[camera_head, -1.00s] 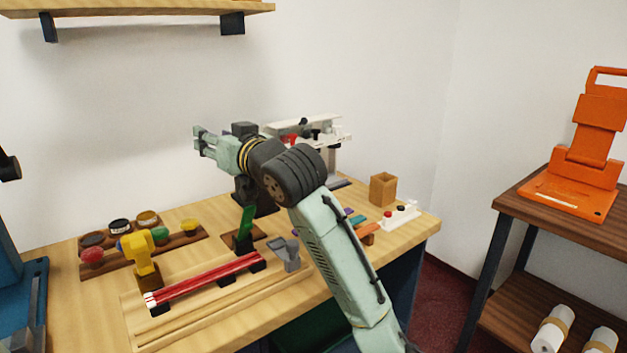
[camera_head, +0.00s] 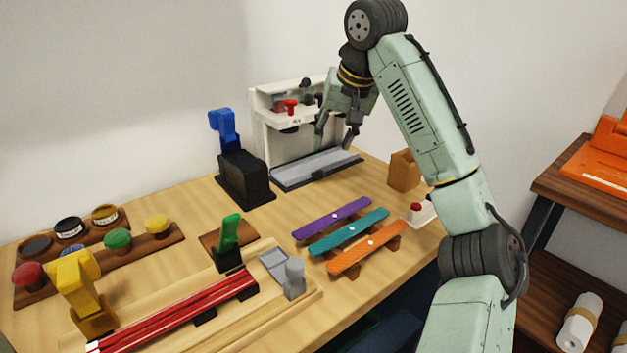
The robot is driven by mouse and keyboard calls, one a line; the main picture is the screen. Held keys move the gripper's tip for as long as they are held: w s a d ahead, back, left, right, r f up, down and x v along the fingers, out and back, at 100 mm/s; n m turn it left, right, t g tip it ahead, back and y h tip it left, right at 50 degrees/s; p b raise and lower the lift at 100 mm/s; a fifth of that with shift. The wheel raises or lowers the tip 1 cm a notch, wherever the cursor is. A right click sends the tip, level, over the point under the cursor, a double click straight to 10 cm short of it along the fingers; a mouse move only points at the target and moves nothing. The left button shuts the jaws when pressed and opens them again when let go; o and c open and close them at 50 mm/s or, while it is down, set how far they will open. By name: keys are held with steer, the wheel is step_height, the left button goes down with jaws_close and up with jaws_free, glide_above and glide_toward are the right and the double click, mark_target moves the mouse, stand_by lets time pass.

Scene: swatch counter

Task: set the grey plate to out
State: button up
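The grey plate (camera_head: 312,169) lies flat on a dark base at the foot of a white machine (camera_head: 262,125) at the back of the counter. The machine has a red knob (camera_head: 290,106) and dark knobs on its upper part. My gripper (camera_head: 335,142) points down just above the right part of the plate, in front of the machine. Its two fingers are apart with nothing seen between them. I cannot tell whether a fingertip touches the plate. My gripper hides part of the machine's front.
A blue-handled black block (camera_head: 243,175) stands left of the machine. Purple, teal (camera_head: 348,232) and orange strips lie in front. A wooden box (camera_head: 404,171) and a red-button box (camera_head: 418,213) are at right. A red bar (camera_head: 180,313), yellow tool and coloured pots occupy the left.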

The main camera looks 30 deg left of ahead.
mark_target(321, 171)
steer(key=p+x, duration=0.1)
steer(key=x, duration=1)
steer(key=shift+c, duration=0.4)
jaws_close()
stand_by(0.4)
